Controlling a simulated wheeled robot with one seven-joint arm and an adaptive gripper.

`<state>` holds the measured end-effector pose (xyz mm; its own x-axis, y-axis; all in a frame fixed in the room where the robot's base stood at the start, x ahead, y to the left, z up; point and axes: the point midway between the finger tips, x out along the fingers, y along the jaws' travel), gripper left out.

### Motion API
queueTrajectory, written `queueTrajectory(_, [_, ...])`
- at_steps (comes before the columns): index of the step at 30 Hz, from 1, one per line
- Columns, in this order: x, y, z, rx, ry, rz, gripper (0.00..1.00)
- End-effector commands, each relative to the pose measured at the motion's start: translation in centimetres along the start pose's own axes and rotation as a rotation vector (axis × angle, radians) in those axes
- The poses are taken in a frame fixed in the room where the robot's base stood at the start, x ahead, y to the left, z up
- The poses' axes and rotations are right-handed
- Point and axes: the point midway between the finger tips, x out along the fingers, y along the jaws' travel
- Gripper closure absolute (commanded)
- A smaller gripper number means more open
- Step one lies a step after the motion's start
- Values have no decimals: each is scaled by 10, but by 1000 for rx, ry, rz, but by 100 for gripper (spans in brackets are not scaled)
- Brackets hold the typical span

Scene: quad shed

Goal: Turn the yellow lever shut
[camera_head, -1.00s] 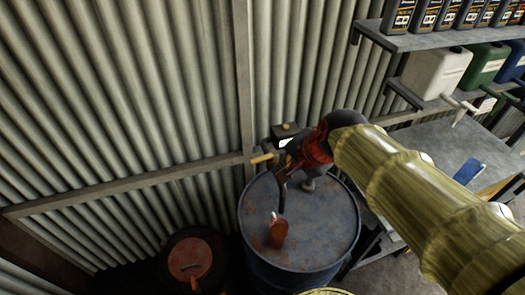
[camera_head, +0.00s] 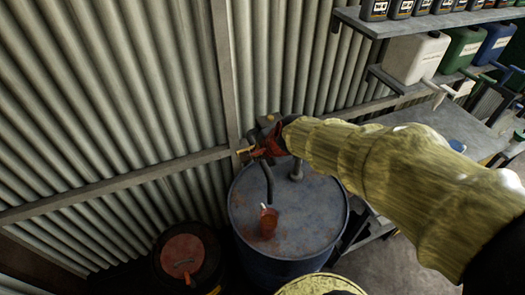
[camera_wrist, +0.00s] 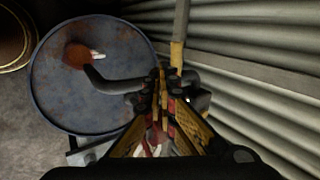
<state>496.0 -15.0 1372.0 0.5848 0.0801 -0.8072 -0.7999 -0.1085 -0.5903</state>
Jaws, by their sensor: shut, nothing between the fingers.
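A short yellow lever (camera_head: 245,152) sticks out by the wall, above the far edge of a blue drum. It also shows upright in the wrist view (camera_wrist: 176,54), just beyond my fingertips. My gripper (camera_wrist: 161,82) is shut with nothing held, close beside the lever; whether it touches it I cannot tell. In the head view my gripper (camera_head: 258,150) partly covers the valve around the lever. A dark curved spout (camera_head: 268,183) hangs from there over the drum (camera_head: 312,222).
A corrugated metal wall with a post (camera_head: 222,80) stands close behind the lever. A dark drum with a red lid (camera_head: 187,257) is at lower left. Shelves with jerrycans (camera_head: 415,57) and a workbench (camera_head: 440,128) are on the right.

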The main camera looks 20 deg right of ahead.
Motion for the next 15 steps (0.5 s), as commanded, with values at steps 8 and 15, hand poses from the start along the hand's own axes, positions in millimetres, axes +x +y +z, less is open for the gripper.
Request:
queueTrajectory(8, [28,-12,0,0,0,-1,100])
queueTrajectory(15, [31,-13,0,-1,0,-2,100])
